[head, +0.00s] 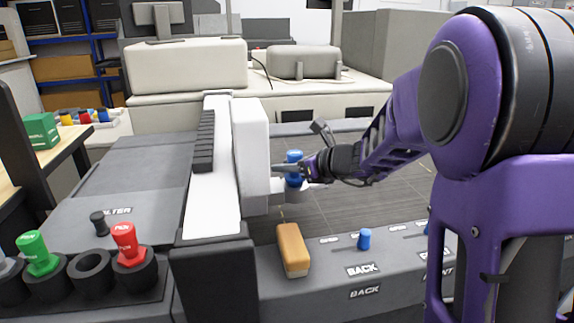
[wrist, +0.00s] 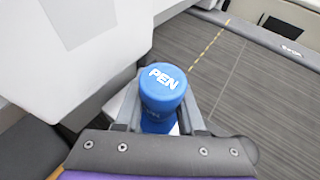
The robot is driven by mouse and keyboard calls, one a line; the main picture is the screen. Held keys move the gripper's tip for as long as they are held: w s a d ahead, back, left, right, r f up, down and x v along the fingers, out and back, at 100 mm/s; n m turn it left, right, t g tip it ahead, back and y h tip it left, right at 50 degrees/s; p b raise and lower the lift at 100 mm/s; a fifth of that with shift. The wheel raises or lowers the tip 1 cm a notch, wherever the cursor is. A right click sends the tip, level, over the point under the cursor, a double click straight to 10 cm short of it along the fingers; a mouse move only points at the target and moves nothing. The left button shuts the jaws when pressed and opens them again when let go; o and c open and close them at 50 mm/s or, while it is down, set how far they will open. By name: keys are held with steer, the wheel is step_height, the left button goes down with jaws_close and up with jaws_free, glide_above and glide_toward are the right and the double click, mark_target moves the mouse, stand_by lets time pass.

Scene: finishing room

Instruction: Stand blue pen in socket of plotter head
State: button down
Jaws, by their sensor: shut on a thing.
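The blue pen (head: 294,157) is upright between the fingers of my gripper (head: 291,170), beside the white plotter head (head: 251,150). The wrist view shows the pen's round top marked PEN (wrist: 163,86), with a finger on each side of its body. The plotter head's white casing (wrist: 98,50) is on the left in the wrist view.
A rack at front left holds a green pen (head: 36,252), a red pen (head: 127,243) and an empty dark cup (head: 90,271). A tan block (head: 292,250) and a small blue knob (head: 364,239) are on the front ledge. The grey plotter bed (head: 390,185) is clear.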

steer(key=shift+f, duration=0.25)
steer(key=shift+c, duration=2.2)
jaws_free()
steer(key=p+v, duration=0.2)
steer(key=v, duration=1.5)
steer(key=shift+s+d+r, duration=0.1)
steer(key=shift+s, duration=0.05)
